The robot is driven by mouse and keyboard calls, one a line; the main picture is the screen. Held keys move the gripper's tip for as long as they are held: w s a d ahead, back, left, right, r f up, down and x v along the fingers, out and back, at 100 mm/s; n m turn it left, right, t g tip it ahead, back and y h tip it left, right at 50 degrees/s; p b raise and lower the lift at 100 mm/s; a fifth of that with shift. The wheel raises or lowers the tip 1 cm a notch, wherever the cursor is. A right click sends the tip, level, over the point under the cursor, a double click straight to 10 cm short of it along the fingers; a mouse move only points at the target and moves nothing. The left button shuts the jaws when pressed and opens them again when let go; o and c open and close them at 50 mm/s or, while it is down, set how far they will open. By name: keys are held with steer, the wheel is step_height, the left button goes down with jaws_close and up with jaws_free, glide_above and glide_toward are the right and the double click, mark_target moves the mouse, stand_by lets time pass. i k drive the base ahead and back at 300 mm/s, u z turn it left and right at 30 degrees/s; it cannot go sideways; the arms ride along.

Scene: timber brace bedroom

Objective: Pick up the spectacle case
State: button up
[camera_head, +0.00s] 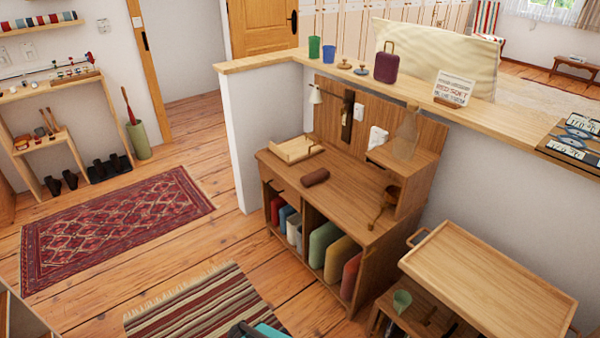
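A dark brown, rounded, elongated case (315,177), which looks like the spectacle case, lies on the top of the wooden desk (338,202). It lies near the desk's front edge, apart from the other things on the desk. My gripper's fingers do not show. Only a teal and black piece, which seems to be part of my arm, shows at the bottom edge of the picture.
A shallow wooden tray (296,150) lies behind the case. A small lamp (315,96) stands over the desk's back. A brown ladle-like thing (385,205) and a raised shelf box (405,172) stand to the right. A wooden trolley (490,285) stands front right.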

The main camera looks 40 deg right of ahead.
mark_target(309, 179)
steer(key=u, duration=0.25)
steer(key=i, duration=1.2)
steer(key=u, duration=0.15)
